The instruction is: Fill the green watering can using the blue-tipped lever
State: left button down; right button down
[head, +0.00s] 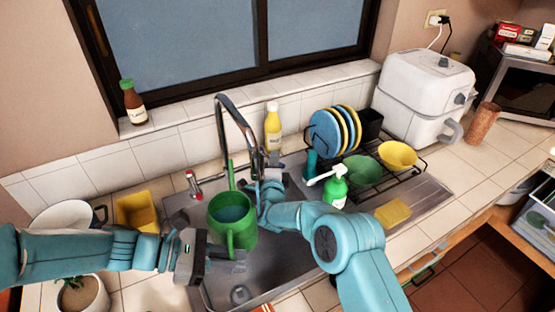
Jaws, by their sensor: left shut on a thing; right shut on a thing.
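The green watering can (247,236) is upright over the sink, near the tall chrome faucet (240,121), and bluish water shows inside its top. Its thin green spout (231,174) points up toward the window. My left gripper (222,262) is shut on the can's near-side handle. A red-tipped lever (191,181) stands left of the faucet. My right gripper (270,186) is to the right of the faucet's base, shut on what appears to be the blue-tipped lever. The gripper hides that lever, and its tip cannot be made out.
A green soap dispenser (335,191) stands close to the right arm, near a rack with plates and bowls. A yellow bottle (272,128) is behind the sink. A yellow container (138,210) and a potted plant (82,296) are at left. A yellow sponge (393,213) lies right.

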jog(key=shift+a+h, duration=0.1)
jog(key=shift+h, duration=0.2)
jog(key=c, duration=1)
grip_release()
jog(key=shift+c, duration=0.2)
